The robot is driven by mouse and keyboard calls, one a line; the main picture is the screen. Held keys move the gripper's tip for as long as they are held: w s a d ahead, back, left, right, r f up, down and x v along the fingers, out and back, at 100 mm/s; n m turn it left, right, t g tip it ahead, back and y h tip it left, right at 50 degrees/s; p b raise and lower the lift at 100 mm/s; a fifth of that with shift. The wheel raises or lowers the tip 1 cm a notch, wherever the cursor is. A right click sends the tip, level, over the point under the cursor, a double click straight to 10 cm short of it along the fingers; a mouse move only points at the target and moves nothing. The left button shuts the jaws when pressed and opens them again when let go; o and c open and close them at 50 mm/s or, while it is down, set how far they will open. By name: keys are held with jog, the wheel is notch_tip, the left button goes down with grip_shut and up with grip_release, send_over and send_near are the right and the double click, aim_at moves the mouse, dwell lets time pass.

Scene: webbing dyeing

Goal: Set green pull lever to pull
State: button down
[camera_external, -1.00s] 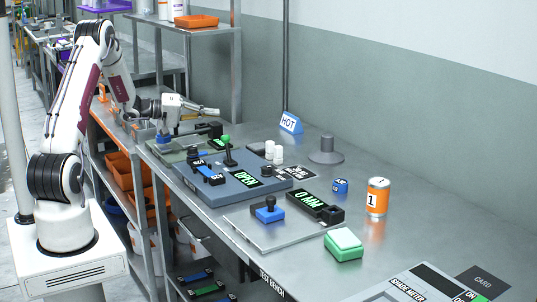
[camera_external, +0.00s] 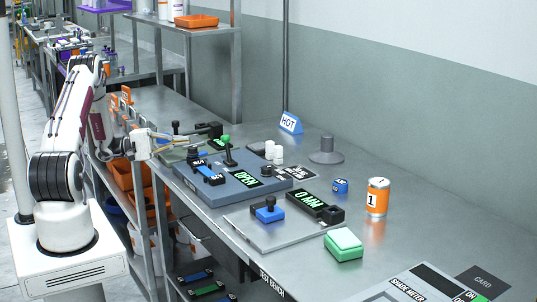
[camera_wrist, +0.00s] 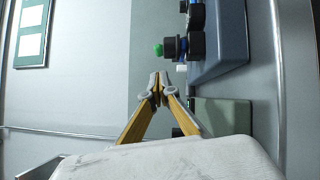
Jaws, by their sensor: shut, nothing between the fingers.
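The green pull lever (camera_external: 227,139) has a green knob on a dark upright stem. It stands on a blue-grey panel (camera_external: 215,183) with a lit display reading OPEN. In the wrist view the green knob (camera_wrist: 158,49) shows ahead of the fingertips, beside dark round parts. My gripper (camera_external: 205,138) is shut and empty, left of the lever in the outside view. In the wrist view my gripper (camera_wrist: 159,80) has its tips together, with a visible gap to the knob. Contact between them does not show.
Dark knobs and blue-marked parts crowd the panel's left side. A blue HOT sign (camera_external: 291,123), a grey weight (camera_external: 326,152), an orange can (camera_external: 377,197) and a green block (camera_external: 343,245) stand on the bench (camera_external: 300,258). The bench's right middle is fairly clear.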

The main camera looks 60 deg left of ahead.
aim_at(227, 148)
jog(key=shift+d, duration=0.1)
dwell(0.4)
jog(key=shift+x, duration=4.9)
jog(key=shift+d+r+m+g, duration=0.4)
jog(key=shift+d+m+g, duration=0.1)
jog(key=shift+m, duration=0.1)
jog(key=shift+d+r+m, duration=0.2)
jog(key=shift+m, duration=0.1)
jog(key=shift+d+r+m+g+y, duration=0.3)
jog(key=shift+d+m+y, duration=0.05)
jog(key=shift+d+m, duration=0.15)
jog(key=shift+d+r+m+g+y, duration=0.25)
jog(key=shift+d+m+g+y, duration=0.1)
jog(key=shift+d+m, duration=0.15)
jog(key=shift+d+r+m+g+y, duration=0.15)
jog(key=shift+d+m+g+y, duration=0.35)
jog(key=shift+d+m, duration=0.35)
jog(key=shift+d+r+m+g+y, duration=0.15)
jog(key=shift+d+m+g+y, duration=0.1)
jog(key=shift+d+m+y, duration=0.5)
jog(key=shift+d, duration=0.2)
jog(key=shift+s+a, duration=0.1)
jog(key=shift+s, duration=0.05)
